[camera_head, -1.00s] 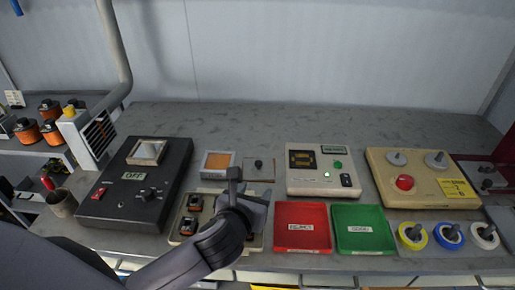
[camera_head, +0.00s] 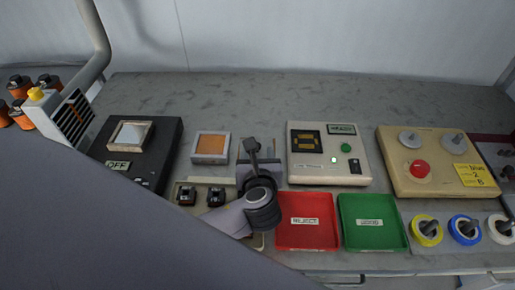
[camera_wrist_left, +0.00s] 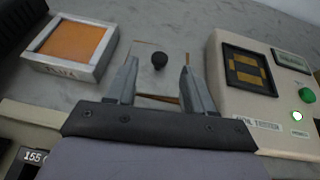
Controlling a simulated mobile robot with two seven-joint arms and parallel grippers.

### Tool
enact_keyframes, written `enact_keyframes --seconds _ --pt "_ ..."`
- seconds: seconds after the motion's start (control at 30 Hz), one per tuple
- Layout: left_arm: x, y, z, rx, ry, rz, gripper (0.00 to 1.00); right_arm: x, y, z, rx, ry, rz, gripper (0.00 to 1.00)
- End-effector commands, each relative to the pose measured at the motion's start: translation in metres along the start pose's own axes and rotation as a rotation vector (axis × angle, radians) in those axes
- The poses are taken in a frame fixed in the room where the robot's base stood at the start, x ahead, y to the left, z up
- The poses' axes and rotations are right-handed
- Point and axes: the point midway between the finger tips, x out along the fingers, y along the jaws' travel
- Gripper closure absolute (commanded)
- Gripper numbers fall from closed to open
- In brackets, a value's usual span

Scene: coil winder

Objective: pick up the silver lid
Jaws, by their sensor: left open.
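The silver lid (camera_wrist_left: 162,80) is a flat reflective plate with a round black knob (camera_wrist_left: 159,60). It lies on the bench between the orange-filled square frame and the cream tester. In the left wrist view the knob shows between and beyond the two fingertips of my left gripper (camera_wrist_left: 158,72), which is open and empty. In the head view my left gripper (camera_head: 256,160) is over the lid's place and hides most of it. I cannot tell how high the fingers are above the plate. My right gripper is not in view.
The orange-filled frame (camera_head: 211,147) stands close left of the lid, and the cream tester (camera_head: 328,155) close right. A red tray (camera_head: 306,240) and a green tray (camera_head: 373,238) lie in front. The bench behind the lid is clear.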

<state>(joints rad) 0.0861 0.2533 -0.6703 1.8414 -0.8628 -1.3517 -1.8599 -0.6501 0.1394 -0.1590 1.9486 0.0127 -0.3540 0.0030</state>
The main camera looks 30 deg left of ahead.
Motion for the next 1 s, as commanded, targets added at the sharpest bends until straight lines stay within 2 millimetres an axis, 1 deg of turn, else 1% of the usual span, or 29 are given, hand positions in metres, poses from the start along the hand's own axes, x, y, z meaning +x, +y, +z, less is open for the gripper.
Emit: enact_keyframes --seconds 0.03,0.1,0.23,0.33,0.53,0.57,0.6,0.67,0.7,0.73,1.0 --pt "0.010 0.001 0.000 0.002 -0.002 0.003 0.47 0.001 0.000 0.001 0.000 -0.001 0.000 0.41" --pt "0.022 0.001 0.000 0.000 -0.002 0.003 0.47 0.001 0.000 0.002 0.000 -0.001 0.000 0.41" --pt "0.037 0.000 0.000 0.000 -0.001 0.001 0.47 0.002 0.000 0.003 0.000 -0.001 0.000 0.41" --pt "0.042 0.000 0.000 0.000 0.000 0.000 0.47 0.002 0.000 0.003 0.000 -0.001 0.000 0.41" --pt "0.043 0.000 0.000 0.000 0.000 -0.001 0.47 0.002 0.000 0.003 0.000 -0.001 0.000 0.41" --pt "0.043 0.000 0.000 0.000 0.000 -0.001 0.51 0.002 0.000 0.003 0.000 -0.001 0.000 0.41" --pt "0.043 0.000 0.000 0.000 0.000 -0.001 0.64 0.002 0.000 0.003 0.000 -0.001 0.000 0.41" --pt "0.043 0.000 0.000 0.000 0.000 -0.001 0.83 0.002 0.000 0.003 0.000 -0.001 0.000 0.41" --pt "0.043 0.000 0.000 0.000 0.000 -0.001 0.96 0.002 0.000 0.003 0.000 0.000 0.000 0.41" --pt "0.043 0.000 0.000 0.000 0.000 -0.001 1.00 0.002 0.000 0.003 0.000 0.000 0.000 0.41" --pt "0.043 0.000 0.001 0.000 0.000 -0.001 1.00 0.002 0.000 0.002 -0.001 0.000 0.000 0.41"
